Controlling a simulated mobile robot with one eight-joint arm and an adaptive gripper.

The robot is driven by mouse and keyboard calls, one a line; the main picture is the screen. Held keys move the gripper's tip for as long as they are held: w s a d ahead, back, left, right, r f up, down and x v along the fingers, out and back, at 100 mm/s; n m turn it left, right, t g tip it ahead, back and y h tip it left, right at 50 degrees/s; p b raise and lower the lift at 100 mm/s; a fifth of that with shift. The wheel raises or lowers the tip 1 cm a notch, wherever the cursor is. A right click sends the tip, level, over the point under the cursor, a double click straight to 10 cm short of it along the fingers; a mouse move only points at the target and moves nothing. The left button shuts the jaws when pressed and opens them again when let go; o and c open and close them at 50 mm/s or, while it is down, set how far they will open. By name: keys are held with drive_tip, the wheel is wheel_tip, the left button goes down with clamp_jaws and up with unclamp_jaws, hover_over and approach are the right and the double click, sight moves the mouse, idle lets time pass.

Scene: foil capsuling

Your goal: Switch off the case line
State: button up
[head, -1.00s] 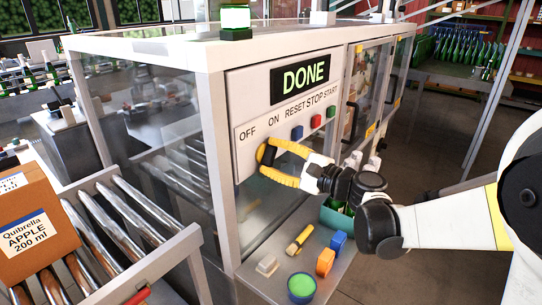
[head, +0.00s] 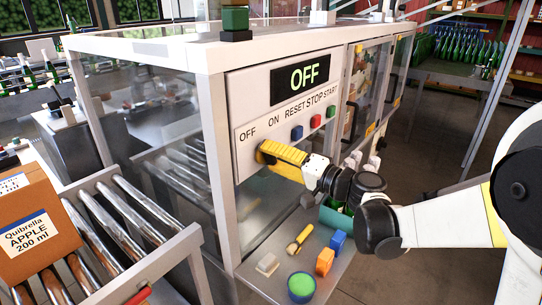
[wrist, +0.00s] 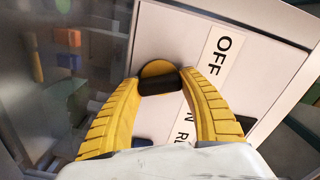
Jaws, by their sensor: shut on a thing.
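The case line's control panel (head: 243,153) is on the front of the glazed machine. Its display (head: 299,78) reads "OFF" in green. My gripper (head: 265,152) has its yellow fingers at the switch under the OFF and ON labels. In the wrist view the rotary switch (wrist: 158,78), a yellow disc with a black handle, sits between the two fingertips (wrist: 160,82). The fingers are shut on the handle. In the head view the fingers hide the switch. The beacon (head: 235,19) on top of the machine is dark green and unlit.
Blue, red and green buttons (head: 315,121) are to the right of the switch. A shelf below holds a brush (head: 299,239), coloured blocks (head: 325,261) and a green-filled cup (head: 301,286). A carton (head: 35,225) stands on the roller conveyor at left.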

drive_tip(key=shift+n, duration=1.5)
drive_tip(key=o, duration=1.2)
drive_tip(key=v, duration=1.2)
drive_tip(key=shift+s+a, duration=0.1)
